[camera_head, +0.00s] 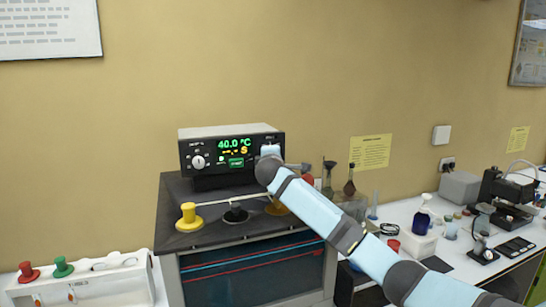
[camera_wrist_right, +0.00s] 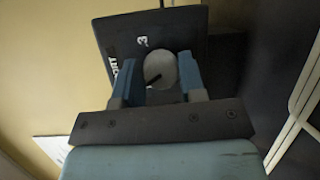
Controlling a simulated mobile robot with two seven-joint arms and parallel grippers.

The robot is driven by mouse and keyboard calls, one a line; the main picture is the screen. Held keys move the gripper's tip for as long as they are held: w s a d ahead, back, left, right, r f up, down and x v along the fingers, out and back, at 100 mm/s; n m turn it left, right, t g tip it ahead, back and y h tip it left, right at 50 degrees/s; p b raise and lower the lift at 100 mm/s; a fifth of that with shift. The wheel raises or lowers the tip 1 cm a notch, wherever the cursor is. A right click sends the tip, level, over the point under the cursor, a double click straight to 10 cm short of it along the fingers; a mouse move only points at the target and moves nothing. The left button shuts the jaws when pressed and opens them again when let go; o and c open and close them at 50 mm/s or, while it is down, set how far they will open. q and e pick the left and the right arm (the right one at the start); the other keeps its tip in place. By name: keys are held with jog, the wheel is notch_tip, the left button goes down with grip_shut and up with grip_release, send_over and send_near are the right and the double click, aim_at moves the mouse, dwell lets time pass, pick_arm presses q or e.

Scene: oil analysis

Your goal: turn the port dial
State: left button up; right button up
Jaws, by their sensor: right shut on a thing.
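The control unit (camera_head: 235,133) is a dark box on top of the bath, with a display reading 40.0 °C. A white dial (camera_head: 198,162) with a dark mark shows on the left of its front. My right arm reaches across to the right end of the front and hides what is there. In the right wrist view my right gripper (camera_wrist_right: 158,80) has its blue fingers on both sides of a round pale port dial (camera_wrist_right: 160,70) with a dark pointer line, and is shut on it. The left gripper is not in view.
The bath's dark top (camera_head: 175,215) carries a yellow stopper (camera_head: 189,217) and a black stopper (camera_head: 236,213). A white rack (camera_head: 95,283) with red and green stoppers stands at the left. Glassware and bottles (camera_head: 421,216) stand on the right bench.

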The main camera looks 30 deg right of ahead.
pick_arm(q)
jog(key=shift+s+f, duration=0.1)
pick_arm(e)
jog(key=n, duration=0.2)
jog(key=n+t, duration=0.1)
jog(key=n+t+h, duration=0.1)
jog(key=n, duration=0.1)
jog(key=shift+f+n, duration=0.25)
jog(key=shift+n, duration=0.05)
dwell(0.4)
jog(key=o, duration=0.9)
jog(key=shift+r, duration=0.15)
